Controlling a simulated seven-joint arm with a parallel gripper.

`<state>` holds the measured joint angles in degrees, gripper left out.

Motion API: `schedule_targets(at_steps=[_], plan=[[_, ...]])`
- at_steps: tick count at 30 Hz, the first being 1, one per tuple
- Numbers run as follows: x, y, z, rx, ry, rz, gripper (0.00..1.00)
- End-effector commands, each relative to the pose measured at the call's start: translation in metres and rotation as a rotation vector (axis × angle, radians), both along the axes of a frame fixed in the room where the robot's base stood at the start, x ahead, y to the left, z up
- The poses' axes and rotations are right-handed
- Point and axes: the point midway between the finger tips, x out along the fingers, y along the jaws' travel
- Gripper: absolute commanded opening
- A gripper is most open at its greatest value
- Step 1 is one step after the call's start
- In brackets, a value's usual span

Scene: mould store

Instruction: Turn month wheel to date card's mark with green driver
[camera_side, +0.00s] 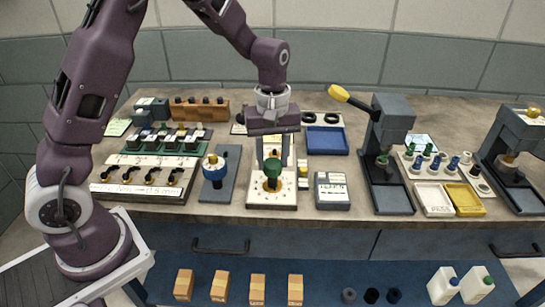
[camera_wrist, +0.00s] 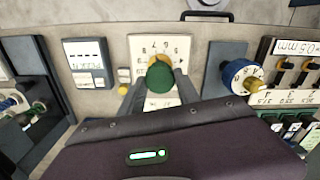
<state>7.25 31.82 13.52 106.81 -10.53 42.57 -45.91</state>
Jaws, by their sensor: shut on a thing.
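My gripper (camera_side: 272,158) is shut on the green driver (camera_side: 272,166), which stands upright over the month wheel. In the wrist view the driver's round green top (camera_wrist: 160,77) sits between the two fingers, with a yellow-brown part showing behind it. The month wheel's white plate (camera_side: 258,196) has numbers around the dial, and it also shows in the wrist view (camera_wrist: 139,47). The driver and fingers hide the wheel's middle, and I cannot tell which number it points to. A grey block with a white printed card (camera_side: 332,188), perhaps the date card, lies just right of the plate.
A blue-and-yellow knob on a grey plate (camera_side: 228,179) stands close left of the wheel. A grey press with a yellow lever (camera_side: 388,140) stands to the right. A blue tray (camera_side: 327,141) lies behind. The bench's front edge is close to the plate.

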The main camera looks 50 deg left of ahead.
Motion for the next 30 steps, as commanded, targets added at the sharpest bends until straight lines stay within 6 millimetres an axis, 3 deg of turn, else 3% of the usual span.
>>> schedule_targets(at_steps=[3,6,16,30], plan=[[0.000,-0.001,0.000,0.001,0.000,0.223,0.00],[0.000,0.000,0.000,0.000,0.000,0.303,0.00],[0.000,0.000,0.001,0.001,0.000,0.388,0.00],[0.001,0.000,0.031,0.001,-0.003,0.384,0.00]])
